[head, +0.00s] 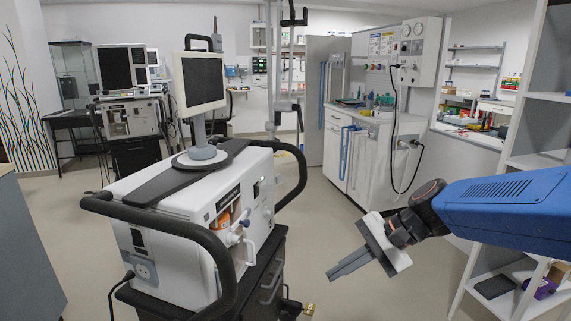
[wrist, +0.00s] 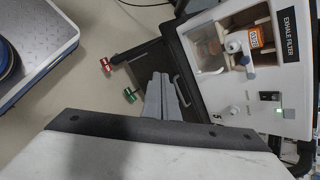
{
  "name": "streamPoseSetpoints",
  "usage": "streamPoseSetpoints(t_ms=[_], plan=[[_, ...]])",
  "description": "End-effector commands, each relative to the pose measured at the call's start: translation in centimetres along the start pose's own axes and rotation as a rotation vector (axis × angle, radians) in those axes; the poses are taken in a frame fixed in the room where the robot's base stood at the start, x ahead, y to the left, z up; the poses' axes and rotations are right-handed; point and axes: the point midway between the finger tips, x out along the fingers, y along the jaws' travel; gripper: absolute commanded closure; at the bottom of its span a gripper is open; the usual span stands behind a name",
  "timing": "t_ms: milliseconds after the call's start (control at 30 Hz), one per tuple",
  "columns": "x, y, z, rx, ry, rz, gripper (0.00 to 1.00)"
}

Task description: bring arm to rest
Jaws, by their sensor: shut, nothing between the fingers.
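My gripper (head: 350,264) is at the lower right of the head view, at the end of my blue arm. It hangs in the air to the right of the ventilator cart, apart from it. Its fingers are together with nothing between them. In the wrist view, my gripper (wrist: 164,98) points toward the front of the ventilator (wrist: 245,65), which has an "EXHALE FILTER" label. The white ventilator (head: 190,225) with its monitor (head: 203,82) stands on a dark cart at the left centre of the head view.
A white shelf unit (head: 535,162) stands close at the right, near my arm. A white cabinet bench (head: 350,160) stands behind. Red (wrist: 106,64) and green (wrist: 130,94) fittings show by the cart in the wrist view. Floor (head: 345,225) between cart and shelf is clear.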

Motion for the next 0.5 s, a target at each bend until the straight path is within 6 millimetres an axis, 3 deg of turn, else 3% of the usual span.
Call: streamPoseSetpoints(t_ms=[200, 500], plan=[[-2.5, 6.4, 0.7, -0.289, 0.173, 0.144, 1.00], [-6.7, 13.9, 0.0, -0.670, 0.402, 0.373, 1.00]])
